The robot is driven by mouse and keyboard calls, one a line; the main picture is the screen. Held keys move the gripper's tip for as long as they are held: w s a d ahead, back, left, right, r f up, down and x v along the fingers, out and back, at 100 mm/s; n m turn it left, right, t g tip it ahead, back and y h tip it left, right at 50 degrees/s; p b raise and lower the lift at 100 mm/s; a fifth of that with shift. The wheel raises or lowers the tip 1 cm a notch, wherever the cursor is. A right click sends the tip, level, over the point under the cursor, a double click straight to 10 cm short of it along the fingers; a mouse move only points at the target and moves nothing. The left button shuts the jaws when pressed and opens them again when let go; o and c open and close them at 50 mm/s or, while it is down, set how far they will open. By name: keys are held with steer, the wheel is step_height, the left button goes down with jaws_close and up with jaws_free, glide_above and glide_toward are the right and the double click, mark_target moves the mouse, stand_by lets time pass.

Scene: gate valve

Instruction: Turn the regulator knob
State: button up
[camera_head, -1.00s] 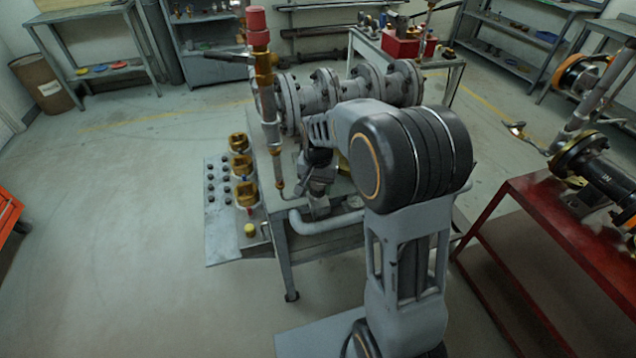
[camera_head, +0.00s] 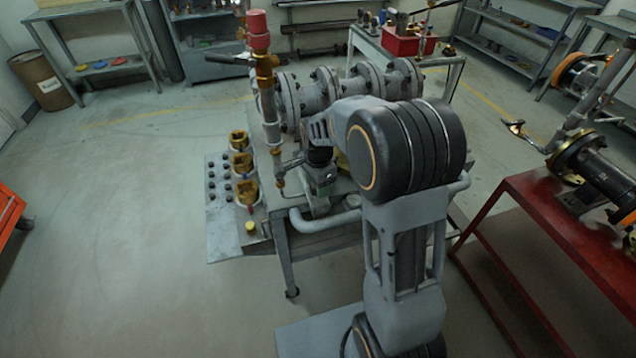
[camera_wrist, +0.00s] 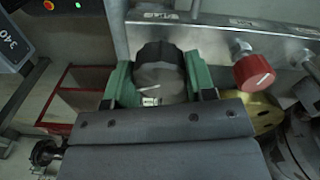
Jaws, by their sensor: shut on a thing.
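The regulator knob (camera_wrist: 160,76) is a dark round knob with a black rim and a grey face carrying a pale mark, in the middle of the wrist view. My gripper (camera_wrist: 158,82) has a green finger on each side of it and is shut on it. The lower part of the knob is hidden behind the grey gripper body. In the head view my gripper (camera_head: 320,178) is at the near side of the pipe table, with the knob hidden by my arm.
A red knob (camera_wrist: 254,72) and a brass disc (camera_wrist: 264,114) are close to the right of my gripper. A vertical pipe with a red cap (camera_head: 258,30) rises left of my arm. A red table (camera_head: 560,222) stands at the right.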

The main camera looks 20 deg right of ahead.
steer(key=shift+m, duration=0.5)
steer(key=o, duration=0.9)
steer(key=shift+r, duration=0.15)
steer(key=shift+r, duration=0.3)
step_height(320, 180, up, 3)
steer(key=shift+s+f, duration=0.1)
steer(key=shift+s, duration=0.05)
steer(key=s+r, duration=0.3)
steer(key=s, duration=0.1)
steer(key=s+r, duration=0.3)
steer(key=s, duration=0.2)
steer(key=s+r, duration=0.3)
steer(key=s, duration=0.1)
steer(key=shift+s+r, duration=0.15)
steer(key=shift+s, duration=0.2)
